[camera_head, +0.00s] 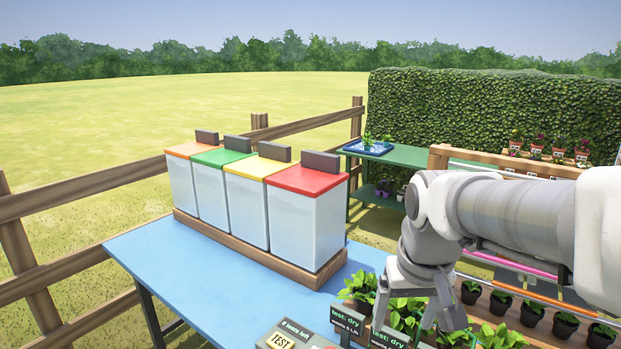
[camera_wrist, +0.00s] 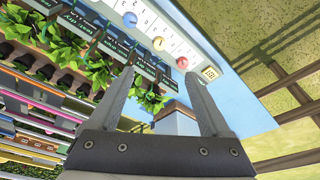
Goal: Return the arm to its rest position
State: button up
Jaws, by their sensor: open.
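My arm reaches in from the right in the head view, with my gripper (camera_head: 421,312) pointing down over the potted plants at the front edge of the blue table (camera_head: 190,270). In the wrist view my gripper (camera_wrist: 160,105) has its two fingers spread apart, with nothing held between them. The fingers appear to be above the plants; whether they touch any leaves I cannot tell.
Several lidded bins (camera_head: 305,215) stand on the table. Leafy plants (camera_head: 361,290) with "test: dry" signs (camera_head: 346,320) are near a test panel (camera_head: 285,340). A green table (camera_head: 400,154) holds a blue tray (camera_head: 369,149). Small dark pots (camera_head: 502,303) line the right. The table's left part is clear.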

jog(key=s+r+t+p, duration=0.1)
jog(key=s+r+t, duration=0.1)
jog(key=s, duration=0.8)
jog(key=shift+s+r+t+p, duration=0.3)
jog(key=shift+r+t, duration=0.1)
jog(key=shift+r, duration=0.1)
dwell(1.1)
